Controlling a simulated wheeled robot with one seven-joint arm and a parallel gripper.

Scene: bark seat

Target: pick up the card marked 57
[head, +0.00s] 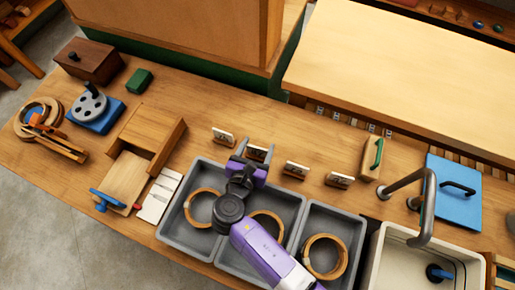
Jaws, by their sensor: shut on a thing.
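Several small white cards with dark marks stand in wooden holders in a row behind the grey trays. One card (223,138) is at the left, another (296,169) is right of my gripper, and a third (339,180) is farther right. The marks are too small to read, so I cannot tell which is 57. My gripper (258,152) is over the row between the left card and the one to its right. Its two grey fingers are shut on a card (257,153), mostly hidden between them. I cannot tell whether this card is lifted.
Grey trays (172,225) with wooden rings lie in front of the row. A wooden block with a green handle (375,155), a tap (428,205) and a white sink (385,262) are at the right.

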